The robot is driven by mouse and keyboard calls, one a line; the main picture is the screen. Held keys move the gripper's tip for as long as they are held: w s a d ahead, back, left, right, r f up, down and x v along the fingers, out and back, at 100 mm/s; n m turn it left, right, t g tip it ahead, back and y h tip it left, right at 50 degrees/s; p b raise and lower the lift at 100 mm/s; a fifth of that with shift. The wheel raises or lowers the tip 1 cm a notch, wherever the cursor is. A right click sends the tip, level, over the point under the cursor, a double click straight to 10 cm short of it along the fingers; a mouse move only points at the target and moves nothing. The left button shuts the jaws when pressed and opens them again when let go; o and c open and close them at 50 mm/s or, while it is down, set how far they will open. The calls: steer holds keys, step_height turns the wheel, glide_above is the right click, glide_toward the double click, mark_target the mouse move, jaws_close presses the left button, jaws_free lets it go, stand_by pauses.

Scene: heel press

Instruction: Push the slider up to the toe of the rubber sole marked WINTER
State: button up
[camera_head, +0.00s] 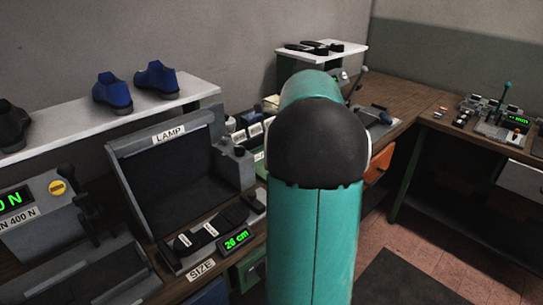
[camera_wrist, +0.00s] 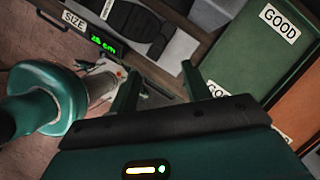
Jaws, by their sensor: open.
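In the head view, a dark rubber sole (camera_head: 212,229) lies on the sizing station beside the SIZE label (camera_head: 201,270). It carries small white labels too small to read, so I cannot confirm WINTER. A grey block (camera_head: 256,199), possibly the slider, sits near the sole's right end. A green display reads 26 cm (camera_head: 236,238). The wrist view shows part of the dark sole (camera_wrist: 132,18) at the top, beyond the display. My gripper (camera_wrist: 160,88) is open, with nothing between its fingers, apart from the sole. The head view does not show it; my teal arm blocks much of that view.
A grey LAMP box (camera_head: 180,165) stands behind the sole. A force panel with a lever (camera_head: 82,200) is at left. In the wrist view, a green GOOD bin (camera_wrist: 245,65) and an orange bin (camera_wrist: 298,110) lie right of the fingers. Blue shoes (camera_head: 155,79) stand on a shelf.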

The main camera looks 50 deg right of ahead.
steer(key=shift+d+f, duration=0.1)
steer(key=shift+d, duration=0.05)
steer(key=c, duration=0.5)
steer(key=d+f, duration=0.1)
steer(key=d+f+y, duration=0.1)
steer(key=shift+s+d+n, duration=0.35)
steer(key=shift+d+n, duration=0.05)
jaws_close()
steer(key=n+t+y, duration=0.1)
steer(key=n+y, duration=0.2)
steer(key=y, duration=0.1)
glide_toward(255, 199)
steer(key=shift+s+a+f, duration=0.1)
steer(key=shift+s+f, duration=0.1)
steer(key=shift+f, duration=0.35)
steer(key=shift+s+f, duration=0.2)
steer(key=shift+f, duration=0.35)
steer(key=w+a, duration=0.2)
steer(key=a, duration=0.1)
steer(key=shift+f+h, duration=0.2)
steer(key=shift+h, duration=0.1)
steer(key=shift+w+a, duration=0.15)
steer(key=shift+a, duration=0.05)
